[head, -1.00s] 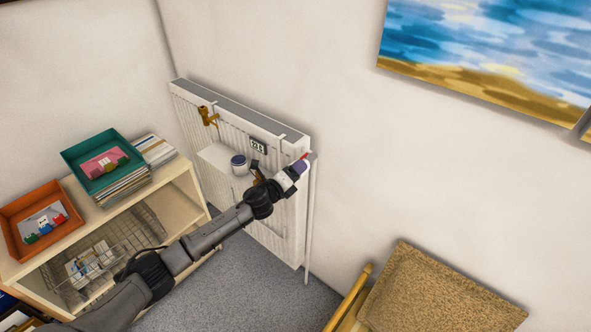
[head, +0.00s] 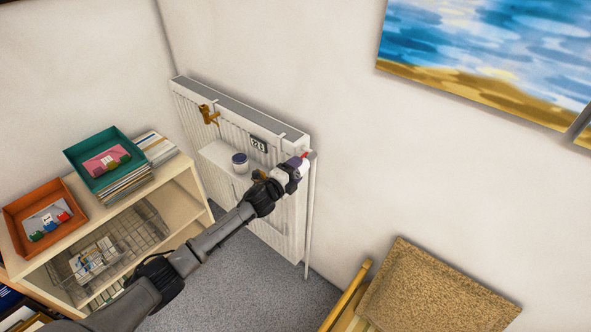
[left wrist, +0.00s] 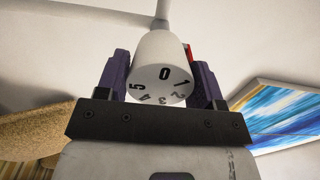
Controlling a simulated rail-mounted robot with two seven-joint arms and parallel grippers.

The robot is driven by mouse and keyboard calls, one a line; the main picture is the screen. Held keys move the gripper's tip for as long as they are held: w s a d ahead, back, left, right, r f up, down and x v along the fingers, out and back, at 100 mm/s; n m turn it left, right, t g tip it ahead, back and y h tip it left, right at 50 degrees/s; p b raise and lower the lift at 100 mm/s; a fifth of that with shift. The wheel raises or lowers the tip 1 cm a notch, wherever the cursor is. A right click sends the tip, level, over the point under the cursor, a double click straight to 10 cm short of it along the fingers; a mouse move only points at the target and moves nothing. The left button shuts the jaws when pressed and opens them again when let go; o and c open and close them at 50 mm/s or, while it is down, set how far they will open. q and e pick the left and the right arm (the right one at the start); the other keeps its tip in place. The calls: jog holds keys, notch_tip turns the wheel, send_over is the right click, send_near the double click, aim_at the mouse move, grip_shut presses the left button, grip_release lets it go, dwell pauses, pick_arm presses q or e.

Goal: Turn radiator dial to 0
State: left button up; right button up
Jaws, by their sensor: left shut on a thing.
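The radiator dial (left wrist: 160,66) is a white cylinder with 0 to 5 on its end face. In the left wrist view the 0 is at the top of that face, the 1 at its right and the 5 at its left. A red mark (left wrist: 189,52) shows behind the dial's upper right side, closer to the 1 than to the 0. My left gripper (head: 297,162) is at the radiator's upper right corner. Its purple fingers (left wrist: 118,75) are shut on the dial from both sides. In the head view the gripper mostly hides the dial. My right gripper is out of view.
The white radiator (head: 185,105) carries a small display (head: 259,145), a shelf with a cup (head: 240,162), and brass-coloured hooks (head: 208,113). A low bookcase (head: 185,170) with trays stands at left. A cushioned seat (head: 440,285) is at lower right.

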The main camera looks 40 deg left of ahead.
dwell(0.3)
pick_arm(q)
jog(key=o, duration=0.9)
jog(key=s, duration=1.4)
jog(key=shift+w, duration=0.1)
